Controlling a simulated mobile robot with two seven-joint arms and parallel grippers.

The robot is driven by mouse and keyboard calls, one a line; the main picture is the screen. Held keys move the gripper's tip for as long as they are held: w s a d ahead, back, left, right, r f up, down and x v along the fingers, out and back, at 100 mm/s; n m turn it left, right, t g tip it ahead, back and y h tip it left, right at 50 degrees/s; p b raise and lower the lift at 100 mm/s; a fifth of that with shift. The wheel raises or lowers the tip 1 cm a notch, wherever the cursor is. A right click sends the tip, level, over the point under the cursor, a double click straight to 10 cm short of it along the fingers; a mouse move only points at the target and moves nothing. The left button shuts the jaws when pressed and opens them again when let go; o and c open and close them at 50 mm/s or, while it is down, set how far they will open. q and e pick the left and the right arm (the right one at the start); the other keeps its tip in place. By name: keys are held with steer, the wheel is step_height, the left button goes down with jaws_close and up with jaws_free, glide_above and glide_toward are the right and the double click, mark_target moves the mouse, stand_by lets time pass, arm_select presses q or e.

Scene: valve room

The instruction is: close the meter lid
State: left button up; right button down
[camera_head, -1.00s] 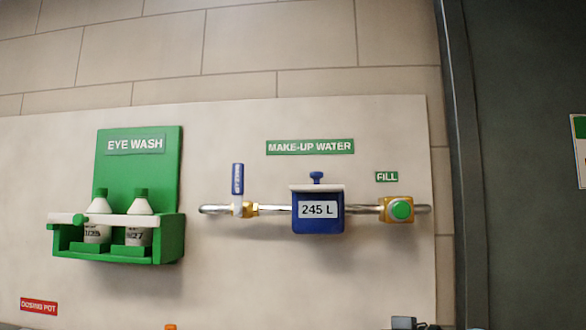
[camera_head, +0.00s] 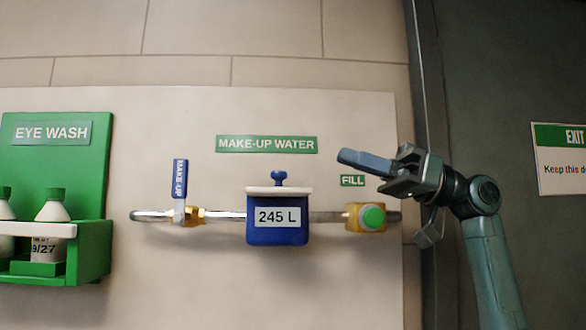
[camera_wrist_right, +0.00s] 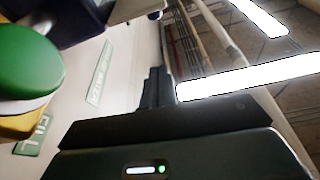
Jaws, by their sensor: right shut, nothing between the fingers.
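The meter (camera_head: 277,231) is a dark blue box on the pipe, its white "245 L" face uncovered in the head view. A white lid-like plate (camera_head: 278,190) runs level along its top edge, with a blue knob (camera_head: 279,178) above it. My right gripper (camera_head: 346,157) is shut and empty, its fingers pointing left. In the picture it is right of and slightly above the meter, apart from it. In the right wrist view the shut fingers (camera_wrist_right: 156,86) show, with the meter's dark blue body (camera_wrist_right: 68,20) at the upper left. My left gripper is not in view.
The green fill button (camera_head: 373,217) on its yellow housing is below my right gripper. A blue-handled valve (camera_head: 181,180) is left of the meter. The green eye wash shelf (camera_head: 95,252) with bottles is farther left. A dark door with an exit sign (camera_head: 560,160) is at right.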

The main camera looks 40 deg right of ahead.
step_height(320, 180, up, 3)
steer(key=p, duration=0.4)
glide_above(279, 184)
steer(key=d, duration=0.3)
steer(key=shift+s+a+r, duration=0.1)
steer(key=shift+s+r, duration=0.05)
steer(key=shift+s, duration=0.05)
steer(key=f, duration=0.3)
steer(key=shift+a+f+b, duration=0.15)
steer(key=shift+a+b, duration=0.05)
steer(key=shift+b, duration=0.1)
steer(key=shift+d+f, duration=0.1)
steer(key=shift+f, duration=0.4)
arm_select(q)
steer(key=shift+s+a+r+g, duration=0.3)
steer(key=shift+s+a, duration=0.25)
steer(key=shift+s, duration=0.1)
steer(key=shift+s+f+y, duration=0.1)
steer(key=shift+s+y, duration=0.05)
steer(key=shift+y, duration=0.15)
